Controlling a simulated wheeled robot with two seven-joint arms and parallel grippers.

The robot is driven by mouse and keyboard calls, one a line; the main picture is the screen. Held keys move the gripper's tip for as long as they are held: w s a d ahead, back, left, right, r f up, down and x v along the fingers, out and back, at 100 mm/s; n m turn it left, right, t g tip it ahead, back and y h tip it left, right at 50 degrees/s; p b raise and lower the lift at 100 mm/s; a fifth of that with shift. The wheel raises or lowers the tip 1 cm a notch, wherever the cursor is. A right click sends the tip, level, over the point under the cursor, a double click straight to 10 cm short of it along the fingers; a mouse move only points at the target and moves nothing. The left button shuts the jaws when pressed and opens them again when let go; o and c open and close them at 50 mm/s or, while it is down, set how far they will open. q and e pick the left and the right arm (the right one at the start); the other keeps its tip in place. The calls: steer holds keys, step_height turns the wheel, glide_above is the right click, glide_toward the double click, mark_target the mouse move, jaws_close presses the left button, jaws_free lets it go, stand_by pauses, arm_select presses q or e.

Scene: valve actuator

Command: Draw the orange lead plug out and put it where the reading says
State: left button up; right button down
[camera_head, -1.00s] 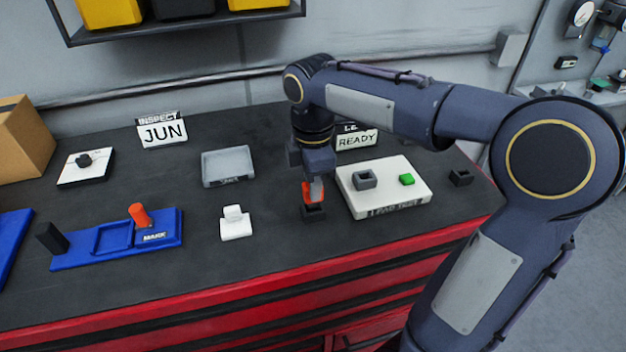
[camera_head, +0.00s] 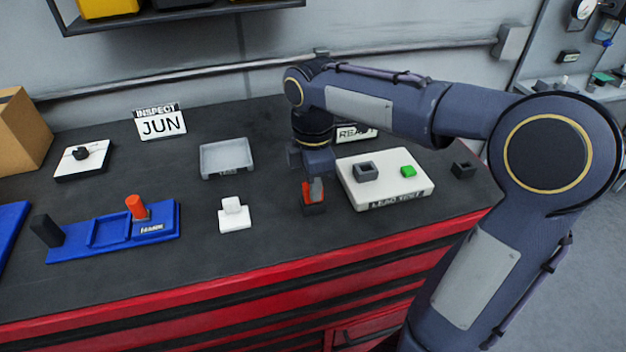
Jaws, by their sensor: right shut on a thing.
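My right gripper (camera_head: 314,190) points down and is shut on the orange lead plug (camera_head: 306,190), part of which shows beside the fingers. The plug is at a small black socket (camera_head: 315,210) left of the white lead test block (camera_head: 400,199); I cannot tell how deep it sits. The block carries a grey square socket (camera_head: 366,172) and a lit-looking green piece (camera_head: 408,171). Another black socket (camera_head: 463,170) stands to its right. A sign (camera_head: 357,134) behind is partly hidden by my arm; "REA" shows. My left gripper is not in view.
A grey tray (camera_head: 227,158), a white stand (camera_head: 234,215), a white dial block (camera_head: 82,160) and an "INSPECT JUN" sign (camera_head: 161,123) also stand on the bench. A cardboard box (camera_head: 22,130) is at far left.

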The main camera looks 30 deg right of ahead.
steer(key=c, duration=1.1)
jaws_free()
steer(key=shift+c, duration=0.2)
step_height(320, 180, up, 8)
steer(key=shift+f, duration=0.15)
steer(key=shift+s+f, duration=0.1)
steer(key=shift+s, duration=0.25)
steer(key=s+a+f+m+t+y, duration=0.2)
steer(key=s+f+m, duration=0.3)
steer(key=s+m, duration=0.3)
steer(key=s+a+f+m+t+y, duration=0.1)
steer(key=s+a+f+m+t, duration=0.1)
steer(key=s+f+m, duration=0.4)
steer(key=s+m+t, duration=0.1)
steer(key=s+m, duration=0.1)
steer(key=shift+m+t+y, duration=0.3)
steer(key=shift+m+y, duration=0.1)
